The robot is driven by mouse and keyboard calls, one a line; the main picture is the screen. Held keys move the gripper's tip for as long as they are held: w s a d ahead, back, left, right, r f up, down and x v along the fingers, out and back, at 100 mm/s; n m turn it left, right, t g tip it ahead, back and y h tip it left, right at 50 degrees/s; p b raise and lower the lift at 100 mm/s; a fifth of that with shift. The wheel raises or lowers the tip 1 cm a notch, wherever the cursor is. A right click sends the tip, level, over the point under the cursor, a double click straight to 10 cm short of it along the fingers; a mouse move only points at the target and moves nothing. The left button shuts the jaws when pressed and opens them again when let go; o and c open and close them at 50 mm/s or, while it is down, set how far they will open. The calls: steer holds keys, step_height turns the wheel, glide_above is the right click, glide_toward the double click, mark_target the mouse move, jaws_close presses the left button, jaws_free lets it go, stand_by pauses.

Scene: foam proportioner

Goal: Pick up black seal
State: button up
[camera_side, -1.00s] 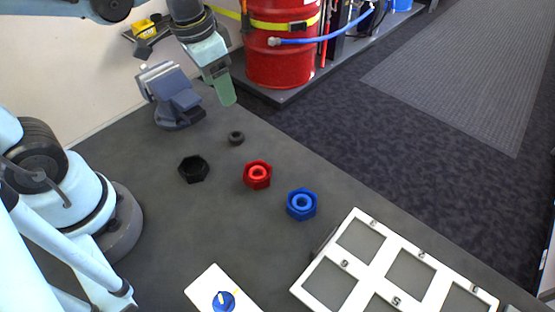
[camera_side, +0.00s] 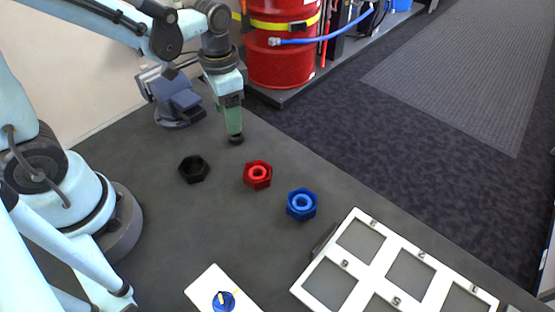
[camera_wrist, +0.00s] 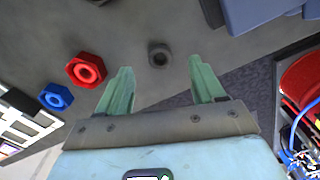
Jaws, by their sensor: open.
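The black seal (camera_side: 236,139) is a small dark ring lying on the grey table, and it also shows in the wrist view (camera_wrist: 159,55). My gripper (camera_side: 235,132) points down at the seal from just above in the side view, and its green fingers partly cover it. In the wrist view my gripper (camera_wrist: 155,75) is open, and the seal shows in the gap between the two fingers, a little beyond their tips. Nothing is held. Whether the fingertips have reached the seal's height I cannot tell.
A black hex nut (camera_side: 194,169), a red nut (camera_side: 257,175) and a blue nut (camera_side: 302,204) stand in a row nearby. A blue-grey vise (camera_side: 174,100) stands behind to the left. A white framed tray (camera_side: 330,283) is at the front right. The table's right edge is close.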

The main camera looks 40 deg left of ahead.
mark_target(236, 137)
steer(key=shift+w+d+f, duration=0.1)
steer(key=shift+f, duration=1.25)
steer(key=shift+w+d+f, duration=0.1)
steer(key=shift+f, duration=1.25)
steer(key=c, duration=1.1)
